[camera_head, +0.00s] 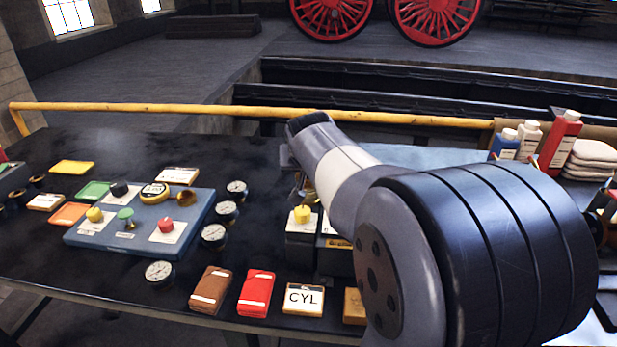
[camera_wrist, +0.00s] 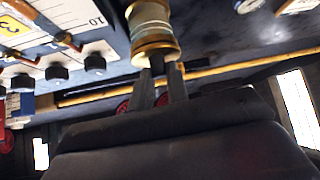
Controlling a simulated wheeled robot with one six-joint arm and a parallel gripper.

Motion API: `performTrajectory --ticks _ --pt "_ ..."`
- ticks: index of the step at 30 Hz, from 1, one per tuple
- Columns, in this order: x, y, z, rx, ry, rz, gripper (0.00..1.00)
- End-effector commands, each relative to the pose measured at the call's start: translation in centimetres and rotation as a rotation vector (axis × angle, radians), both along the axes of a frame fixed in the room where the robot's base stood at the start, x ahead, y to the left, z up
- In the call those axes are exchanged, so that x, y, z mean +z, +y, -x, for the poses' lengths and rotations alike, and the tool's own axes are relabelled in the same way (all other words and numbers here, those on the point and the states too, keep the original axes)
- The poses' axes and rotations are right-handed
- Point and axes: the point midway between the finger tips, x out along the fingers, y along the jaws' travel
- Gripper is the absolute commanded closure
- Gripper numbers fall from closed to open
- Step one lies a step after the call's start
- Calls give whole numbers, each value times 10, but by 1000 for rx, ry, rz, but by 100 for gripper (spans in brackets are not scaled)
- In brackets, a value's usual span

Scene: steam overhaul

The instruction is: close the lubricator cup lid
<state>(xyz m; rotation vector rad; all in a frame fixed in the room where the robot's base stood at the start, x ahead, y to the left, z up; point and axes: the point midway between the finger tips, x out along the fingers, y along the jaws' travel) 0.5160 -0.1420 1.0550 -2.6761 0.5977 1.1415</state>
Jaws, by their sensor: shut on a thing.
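In the wrist view a lubricator cup (camera_wrist: 152,14) of glass and brass is at top centre, with a wide brass rim facing my gripper. My gripper (camera_wrist: 161,70) has its two dark fingers at this end, around a small dark piece that looks like part of the lid (camera_wrist: 157,64). The fingers are shut on it. Whether the lid lies flat or tilted on the cup cannot be told. In the head view my arm hides the gripper and most of the cup.
A gauge panel (camera_wrist: 62,24) with black knobs stands beside the cup. On the dark bench lie a blue board (camera_head: 195,225) with coloured knobs, several round gauges (camera_head: 214,235), a red pouch (camera_head: 256,293) and a CYL block (camera_head: 303,299). Bottles (camera_head: 527,139) stand at right.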

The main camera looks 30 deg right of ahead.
Motion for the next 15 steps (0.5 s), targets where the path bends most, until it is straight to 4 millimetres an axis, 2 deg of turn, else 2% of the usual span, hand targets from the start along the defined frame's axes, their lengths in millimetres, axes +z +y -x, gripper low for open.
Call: performTrajectory --ticks 1,15 --pt "-5 1 0 1 -15 8 100" --pt "-2 1 2 1 -42 27 100"
